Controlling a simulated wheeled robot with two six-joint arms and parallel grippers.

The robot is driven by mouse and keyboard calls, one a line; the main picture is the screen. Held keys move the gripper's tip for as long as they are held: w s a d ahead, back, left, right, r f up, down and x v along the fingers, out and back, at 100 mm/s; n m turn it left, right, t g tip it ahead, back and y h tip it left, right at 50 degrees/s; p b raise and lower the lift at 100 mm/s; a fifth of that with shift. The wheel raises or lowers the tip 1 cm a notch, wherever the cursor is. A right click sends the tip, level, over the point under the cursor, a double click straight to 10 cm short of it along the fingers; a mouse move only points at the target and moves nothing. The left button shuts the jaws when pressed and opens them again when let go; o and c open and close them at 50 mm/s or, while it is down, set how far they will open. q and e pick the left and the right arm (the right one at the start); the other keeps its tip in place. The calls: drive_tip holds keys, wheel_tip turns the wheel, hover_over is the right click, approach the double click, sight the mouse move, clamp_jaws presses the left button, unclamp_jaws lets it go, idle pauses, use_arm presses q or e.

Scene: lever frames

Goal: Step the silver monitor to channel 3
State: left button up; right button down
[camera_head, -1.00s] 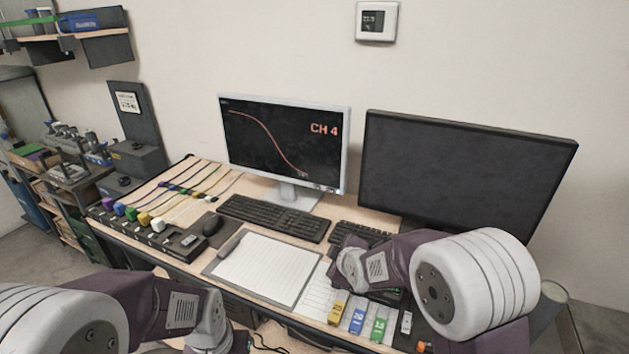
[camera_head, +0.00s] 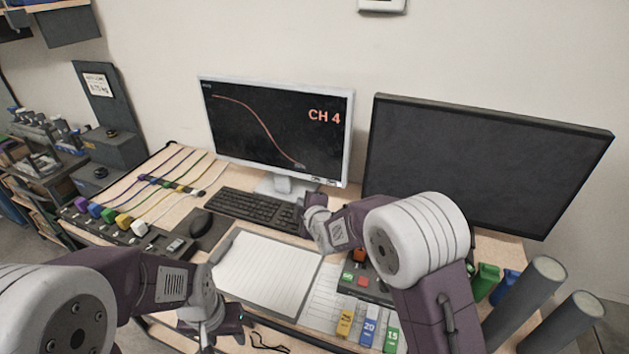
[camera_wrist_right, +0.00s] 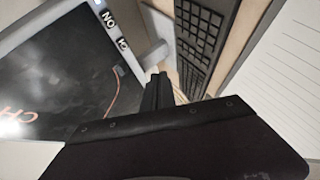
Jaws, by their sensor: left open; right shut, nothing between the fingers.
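The silver monitor (camera_head: 347,150) stands at the back of the desk. Its dark screen shows a falling orange curve and "CH 4". In the head view the right gripper (camera_head: 308,200) is below the monitor's lower right corner, over the keyboard's right end. My left gripper (camera_head: 208,335) is open and empty, low at the desk's front edge.
A black keyboard (camera_head: 250,208) lies before the monitor, a clipboard with paper (camera_head: 262,272) in front of it. A larger black monitor (camera_head: 480,160) stands right. Coloured connectors and cables (camera_head: 125,220) are left. Grey cylinders (camera_head: 535,290) stand at the right.

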sight(316, 180)
drive_tip(key=w+d+p, duration=0.1)
drive_tip(key=w+d, duration=0.2)
drive_tip(key=w, duration=0.3)
drive_tip(key=shift+w, duration=0.35)
drive_tip(key=shift+r, duration=0.1)
idle(1.6)
drive_tip(key=shift+w+d, duration=0.2)
drive_tip(key=shift+w, duration=0.2)
drive_tip(key=shift+w+d+p, duration=0.15)
drive_tip(key=shift+w+p, duration=0.2)
idle(0.5)
idle(0.3)
drive_tip(key=shift+s+a+b, duration=0.3)
drive_tip(key=shift+s+b, duration=0.45)
drive_tip(key=shift+b, duration=0.2)
